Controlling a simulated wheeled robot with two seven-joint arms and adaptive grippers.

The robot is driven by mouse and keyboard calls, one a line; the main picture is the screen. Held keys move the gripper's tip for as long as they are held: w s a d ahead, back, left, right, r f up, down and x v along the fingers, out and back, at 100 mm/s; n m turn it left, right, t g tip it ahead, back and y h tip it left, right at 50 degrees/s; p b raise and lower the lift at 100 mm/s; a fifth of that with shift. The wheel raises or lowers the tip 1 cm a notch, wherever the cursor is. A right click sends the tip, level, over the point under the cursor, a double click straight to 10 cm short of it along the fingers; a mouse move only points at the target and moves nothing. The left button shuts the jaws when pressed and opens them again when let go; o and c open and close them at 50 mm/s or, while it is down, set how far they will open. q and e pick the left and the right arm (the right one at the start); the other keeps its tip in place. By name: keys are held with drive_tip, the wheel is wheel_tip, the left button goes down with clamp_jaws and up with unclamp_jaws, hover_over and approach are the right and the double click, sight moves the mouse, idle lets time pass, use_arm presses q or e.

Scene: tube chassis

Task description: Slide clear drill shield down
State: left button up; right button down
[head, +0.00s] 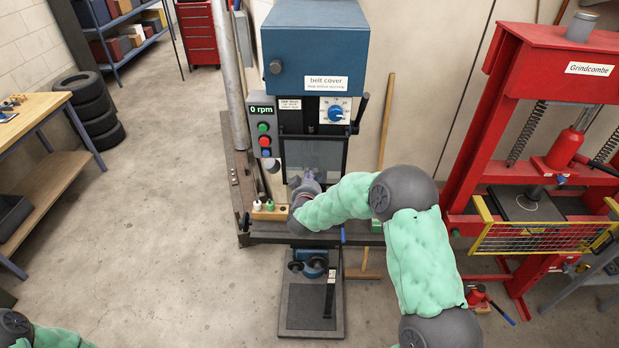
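The drill press (315,45) has a blue head labelled "belt cover". Its clear drill shield (318,153) is a see-through panel in a dark frame below the head, in front of the chuck area. My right gripper (307,180) is at the lower edge of the shield, pointing away from me. Its fingertips are small and partly hidden by its own wrist, so I cannot tell whether they touch the shield or are open or shut. Of my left arm, only a part shows in the bottom left corner; its gripper is out of view.
A control box (264,130) reads 0 rpm left of the shield. A small wooden block with bottles (268,210) sits on the bench left of my gripper. A red press (560,60) stands right, a broom (385,120) behind.

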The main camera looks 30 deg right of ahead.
use_arm(q)
wheel_tip(320, 180, down, 13)
drive_tip(key=b, duration=1.2)
drive_tip(key=shift+b, duration=0.4)
use_arm(e)
wheel_tip(320, 180, down, 18)
use_arm(q)
drive_tip(key=shift+r, duration=0.15)
use_arm(e)
drive_tip(key=shift+r, duration=0.1)
